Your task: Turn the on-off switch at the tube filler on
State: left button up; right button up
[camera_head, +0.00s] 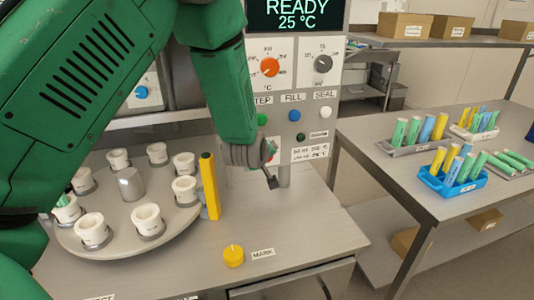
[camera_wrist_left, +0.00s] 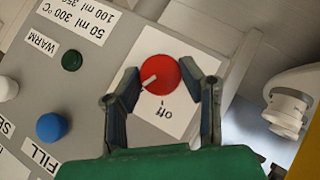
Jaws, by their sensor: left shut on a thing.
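The red round on-off switch (camera_wrist_left: 168,68) sits on a white plate on the tube filler's panel in the left wrist view. Its small white pointer aims to the lower left, away from the tick by the "off" label (camera_wrist_left: 172,113), which lies below the knob. My left gripper (camera_wrist_left: 160,74) is shut on the knob, one finger on each side. In the head view my left gripper (camera_head: 268,164) is at the lower panel of the tube filler (camera_head: 330,105), and it hides most of the switch. My right gripper is not in view.
A turntable (camera_head: 128,243) with white cups stands left, beside a yellow upright post (camera_head: 209,187). Blue (camera_wrist_left: 53,127) and green (camera_wrist_left: 71,60) buttons are near the switch. A side table (camera_head: 372,141) holds tube racks. The display reads "READY 25 °C".

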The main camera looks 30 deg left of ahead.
pick_arm(q)
jog(key=shift+w+a+r, duration=0.1)
jog(key=shift+a, duration=0.05)
jog(key=o, duration=1.1)
jog(key=shift+a, duration=0.1)
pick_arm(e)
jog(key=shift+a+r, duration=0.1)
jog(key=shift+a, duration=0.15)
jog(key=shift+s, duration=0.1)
pick_arm(q)
jog(key=v, duration=1.1)
jog(key=shift+s, duration=0.35)
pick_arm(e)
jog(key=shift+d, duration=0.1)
